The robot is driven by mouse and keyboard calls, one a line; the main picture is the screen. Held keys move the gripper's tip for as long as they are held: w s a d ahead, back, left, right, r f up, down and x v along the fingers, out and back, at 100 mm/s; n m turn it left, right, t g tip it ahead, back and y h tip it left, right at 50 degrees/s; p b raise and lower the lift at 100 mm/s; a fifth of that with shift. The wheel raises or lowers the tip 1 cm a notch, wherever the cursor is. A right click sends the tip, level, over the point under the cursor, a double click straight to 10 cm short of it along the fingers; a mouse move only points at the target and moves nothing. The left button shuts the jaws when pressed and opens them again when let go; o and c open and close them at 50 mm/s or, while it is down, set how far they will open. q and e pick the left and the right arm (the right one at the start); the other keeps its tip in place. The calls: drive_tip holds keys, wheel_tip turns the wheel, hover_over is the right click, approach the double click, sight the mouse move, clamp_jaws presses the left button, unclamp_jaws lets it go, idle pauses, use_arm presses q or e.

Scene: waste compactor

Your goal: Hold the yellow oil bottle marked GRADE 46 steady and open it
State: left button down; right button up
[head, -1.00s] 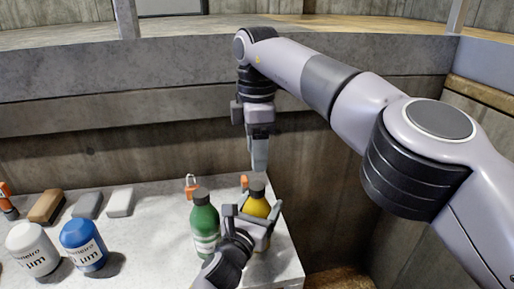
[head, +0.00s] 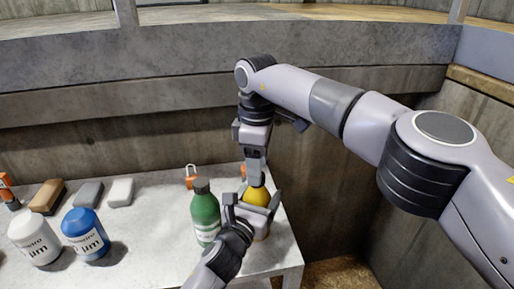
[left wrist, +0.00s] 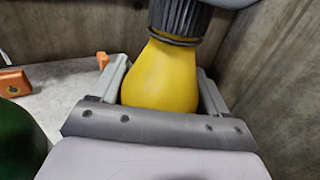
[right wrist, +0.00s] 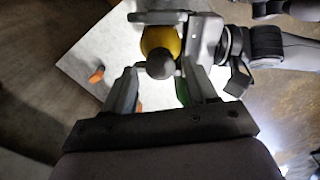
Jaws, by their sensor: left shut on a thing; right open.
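The yellow oil bottle (head: 255,197) stands upright near the table's right front corner; its GRADE 46 mark is not visible. My left gripper (head: 252,208) is shut around its body; in the left wrist view the yellow shoulder (left wrist: 160,80) sits between the fingers. Its dark ribbed cap (left wrist: 180,18) is on the neck. My right gripper (head: 256,178) is open and points down over the bottle, hiding the cap in the head view. In the right wrist view the dark cap (right wrist: 160,64) appears between the open fingertips; contact cannot be told.
A green bottle (head: 205,215) stands close on the left of the yellow one. An orange padlock-like item (head: 192,176) lies behind it. White (head: 34,238) and blue (head: 85,235) containers and several blocks are further left. The table (head: 150,240) ends just right of the bottle.

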drive_tip(key=shift+f, duration=0.75)
clamp_jaws()
